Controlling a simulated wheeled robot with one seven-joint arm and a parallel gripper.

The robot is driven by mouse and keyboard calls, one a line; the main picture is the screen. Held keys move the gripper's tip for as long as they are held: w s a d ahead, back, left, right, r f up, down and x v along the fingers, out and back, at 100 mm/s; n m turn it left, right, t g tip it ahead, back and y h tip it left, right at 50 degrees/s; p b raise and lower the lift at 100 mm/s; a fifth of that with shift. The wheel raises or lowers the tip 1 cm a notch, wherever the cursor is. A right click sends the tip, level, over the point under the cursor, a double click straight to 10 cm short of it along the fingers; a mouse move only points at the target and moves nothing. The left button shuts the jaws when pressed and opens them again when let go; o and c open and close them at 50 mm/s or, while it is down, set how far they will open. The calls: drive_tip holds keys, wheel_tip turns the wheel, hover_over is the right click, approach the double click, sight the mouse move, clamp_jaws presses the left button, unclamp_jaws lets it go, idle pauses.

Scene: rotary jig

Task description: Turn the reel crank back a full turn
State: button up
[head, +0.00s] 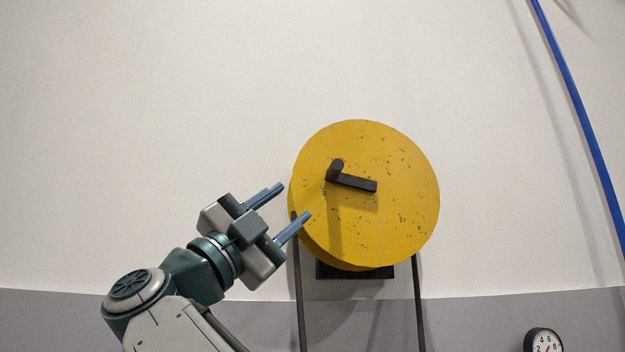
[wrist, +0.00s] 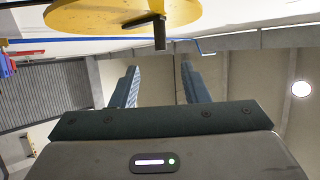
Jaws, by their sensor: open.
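The yellow reel (head: 400,225) is a round, scuffed disc mounted upright in the middle of the head view. Its black crank (head: 357,184) runs from near the disc's centre to the left and slightly up, ending in a short knob (head: 336,168) that sticks out. My gripper (head: 292,207) is open and empty, left of the crank and near the reel's left edge in the picture. In the wrist view the reel (wrist: 100,18) and the crank handle (wrist: 159,33) show at the top, beyond my open fingers (wrist: 160,85). Nothing is between the fingers.
Two dark legs (head: 418,305) and a black block (head: 355,271) stand under the reel. A blue hose (head: 583,115) runs down the right side. A round dial gauge (head: 545,341) sits at the bottom right. The space above and left of the reel is clear.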

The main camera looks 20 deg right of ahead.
sight(332, 172)
drive_tip(key=p+x, duration=0.5)
drive_tip(key=x, duration=0.7)
drive_tip(key=shift+w+d+r, duration=0.1)
drive_tip(key=shift+r, duration=0.1)
clamp_jaws()
